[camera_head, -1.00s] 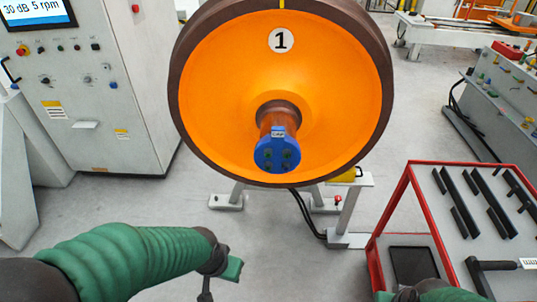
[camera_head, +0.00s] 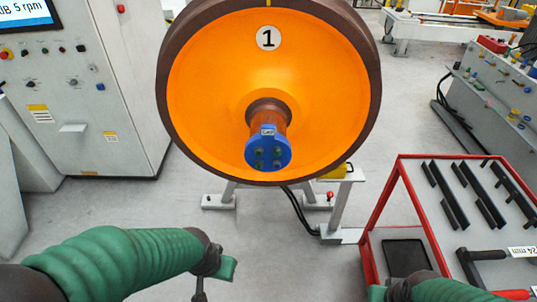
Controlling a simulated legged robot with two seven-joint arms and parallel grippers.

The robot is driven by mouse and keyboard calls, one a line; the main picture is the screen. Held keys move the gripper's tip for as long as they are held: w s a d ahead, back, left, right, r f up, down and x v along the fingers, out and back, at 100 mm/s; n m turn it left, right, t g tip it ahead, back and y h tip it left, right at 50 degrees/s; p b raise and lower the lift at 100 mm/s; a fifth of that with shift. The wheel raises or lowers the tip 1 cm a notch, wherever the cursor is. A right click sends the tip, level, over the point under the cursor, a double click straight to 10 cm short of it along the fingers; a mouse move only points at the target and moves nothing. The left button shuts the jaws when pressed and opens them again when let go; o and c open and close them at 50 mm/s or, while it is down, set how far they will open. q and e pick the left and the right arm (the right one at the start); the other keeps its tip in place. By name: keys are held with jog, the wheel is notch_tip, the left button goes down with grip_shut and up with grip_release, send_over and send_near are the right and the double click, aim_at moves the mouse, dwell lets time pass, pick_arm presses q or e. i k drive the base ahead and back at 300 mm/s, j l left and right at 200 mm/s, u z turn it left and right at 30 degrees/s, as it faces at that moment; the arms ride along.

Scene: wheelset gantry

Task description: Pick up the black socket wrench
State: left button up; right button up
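A black socket wrench (camera_head: 483,255) with a dark handle and a bent end lies on the grey top of the red-framed cart at the lower right, beside a "24 mm" label. My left gripper (camera_head: 224,268) is at the lower middle, left of the cart and far from the wrench; its fingers are not clear. My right gripper (camera_head: 378,292) is at the bottom edge, left of the wrench and apart from it. It is partly cut off, and its opening is hidden.
The red-framed cart (camera_head: 377,208) also carries several black bars (camera_head: 449,194), a dark flat tray (camera_head: 405,257) and a red-handled tool (camera_head: 515,294). The large orange wheel (camera_head: 215,90) stands ahead on white supports. A control cabinet (camera_head: 90,95) stands left. Grey floor is clear between.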

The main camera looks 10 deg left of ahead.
aim_at(530, 253)
jog(key=z, duration=1.6)
